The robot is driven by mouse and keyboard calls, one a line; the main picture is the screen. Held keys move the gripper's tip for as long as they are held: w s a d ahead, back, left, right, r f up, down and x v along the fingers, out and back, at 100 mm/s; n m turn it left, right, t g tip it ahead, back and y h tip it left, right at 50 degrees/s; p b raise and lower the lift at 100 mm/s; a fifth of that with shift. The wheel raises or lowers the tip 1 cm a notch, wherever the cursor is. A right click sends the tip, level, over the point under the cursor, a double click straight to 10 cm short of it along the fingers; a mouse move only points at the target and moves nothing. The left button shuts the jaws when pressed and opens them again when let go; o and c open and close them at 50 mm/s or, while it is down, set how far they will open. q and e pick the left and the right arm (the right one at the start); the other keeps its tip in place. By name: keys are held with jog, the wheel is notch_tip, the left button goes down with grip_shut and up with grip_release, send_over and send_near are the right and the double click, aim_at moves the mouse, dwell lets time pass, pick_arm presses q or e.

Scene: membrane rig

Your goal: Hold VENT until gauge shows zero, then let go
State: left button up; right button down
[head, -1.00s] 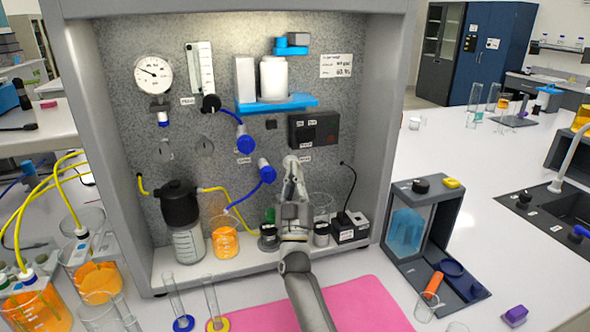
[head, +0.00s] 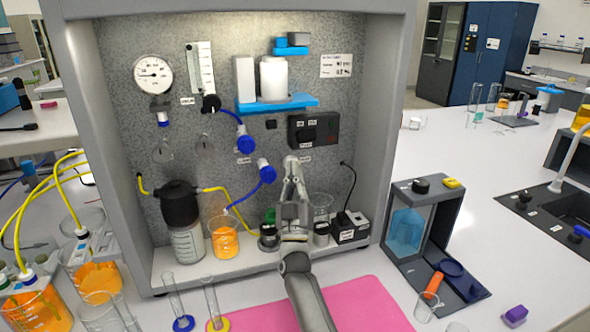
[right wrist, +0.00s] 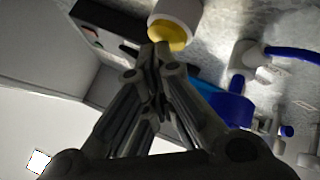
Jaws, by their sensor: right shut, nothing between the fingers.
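The round white pressure gauge (head: 153,75) hangs at the upper left of the rig's grey back panel. Its dark needle points left, but its figures are too small to read. My right gripper (head: 291,160) is shut and empty, reaching up to the panel below the black control box. In the right wrist view its closed fingertips (right wrist: 155,48) are at a yellow-faced round part (right wrist: 171,38) in a pale collar, which looks like the VENT button. I cannot tell whether it is pressed in. In the head view the fingers hide it. My left gripper is not in view.
The black control box (head: 314,129) sits just above the right fingertips. A blue shelf (head: 278,104) holds a white bottle. Blue valves and tubing (head: 265,170) lie left of the gripper. Glassware stands on the rig's base below, including an orange beaker (head: 225,240).

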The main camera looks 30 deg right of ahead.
dwell(0.6)
jog(key=shift+s+a+p, duration=0.25)
jog(key=shift+s+p, duration=0.45)
jog(key=shift+s, duration=0.25)
jog(key=shift+f, duration=0.1)
jog(key=s+p, duration=0.1)
jog(key=s, duration=0.1)
jog(key=s+a+p, duration=0.1)
jog(key=s+p, duration=0.1)
jog(key=shift+s+a, duration=0.1)
jog(key=shift+s, duration=0.3)
